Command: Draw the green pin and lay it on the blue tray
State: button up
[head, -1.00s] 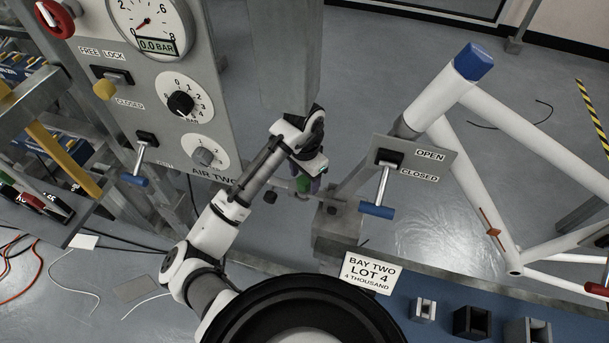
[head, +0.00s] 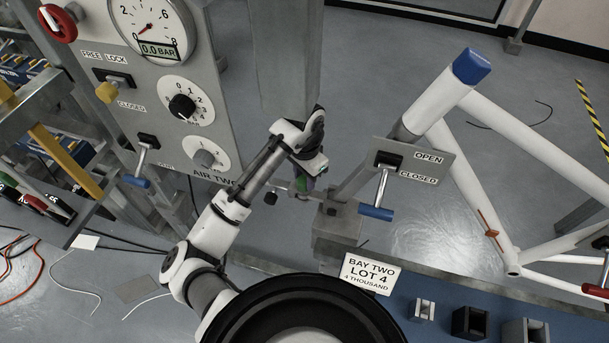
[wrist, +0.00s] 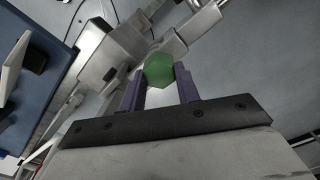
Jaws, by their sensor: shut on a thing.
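The green pin's faceted head (wrist: 158,68) shows between the two purple fingertips in the wrist view. My gripper (wrist: 160,85) is shut on it. In the head view my gripper (head: 304,186) points down beside the grey post, left of the OPEN/CLOSED plate, with a bit of green at its fingers. The pin's shank is hidden, so I cannot tell how far it sits in the fixture. A blue surface (head: 570,320) lies at the bottom right of the head view; I cannot tell whether it is the blue tray.
A blue-handled lever (head: 377,212) on the OPEN/CLOSED plate (head: 432,168) stands close right of my gripper. The gauge panel (head: 215,110) is to the left. A white bicycle frame (head: 450,135) stands at the right. Several small blocks and the lot sign (head: 371,273) are at lower right.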

aim_at(305, 179)
jog(key=shift+r+p, duration=2.4)
jog(key=shift+r, duration=0.2)
jog(key=shift+r, duration=0.2)
notch_tip(305, 179, up, 4)
jog(key=p, duration=0.4)
